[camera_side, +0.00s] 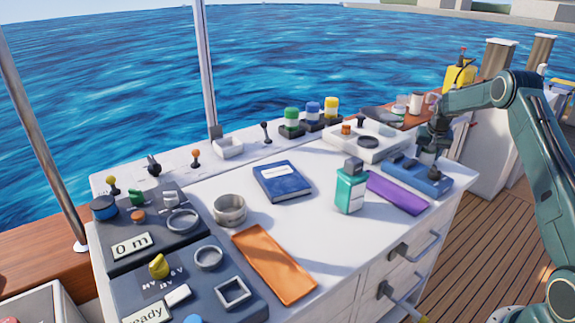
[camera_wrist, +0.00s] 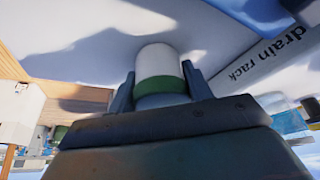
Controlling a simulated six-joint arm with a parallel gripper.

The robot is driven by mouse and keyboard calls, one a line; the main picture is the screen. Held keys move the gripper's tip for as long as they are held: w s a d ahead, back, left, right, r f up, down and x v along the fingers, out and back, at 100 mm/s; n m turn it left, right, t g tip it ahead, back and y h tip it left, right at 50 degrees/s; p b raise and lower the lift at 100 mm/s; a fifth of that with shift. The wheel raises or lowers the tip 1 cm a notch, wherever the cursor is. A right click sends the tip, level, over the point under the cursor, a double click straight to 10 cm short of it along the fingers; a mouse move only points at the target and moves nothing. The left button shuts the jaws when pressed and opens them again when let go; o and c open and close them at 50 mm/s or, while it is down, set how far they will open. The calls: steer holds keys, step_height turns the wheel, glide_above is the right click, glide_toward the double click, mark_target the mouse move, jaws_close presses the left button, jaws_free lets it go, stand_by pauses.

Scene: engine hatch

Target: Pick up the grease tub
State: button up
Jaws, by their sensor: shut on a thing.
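A white round tub with a green band (camera_wrist: 160,72), which I take for the grease tub, sits between the two fingers in the wrist view. My gripper (camera_wrist: 160,88) is shut on it, with one dark finger on each side. In the side view my gripper (camera_side: 428,155) is low over the blue rack (camera_side: 432,186) at the right end of the white counter. The tub cannot be made out there. I cannot tell whether it is clear of the surface under it.
A purple mat (camera_side: 397,194) and a teal bottle (camera_side: 350,190) are left of the blue rack. A white tray (camera_side: 390,152) with a dark ring is behind. A blue book (camera_side: 283,181), a metal ring (camera_side: 230,209) and an orange mat (camera_side: 273,264) lie farther left. Bare counter lies between them.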

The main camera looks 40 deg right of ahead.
steer(key=shift+r, duration=0.1)
step_height(320, 180, up, 20)
stand_by(0.8)
stand_by(0.6)
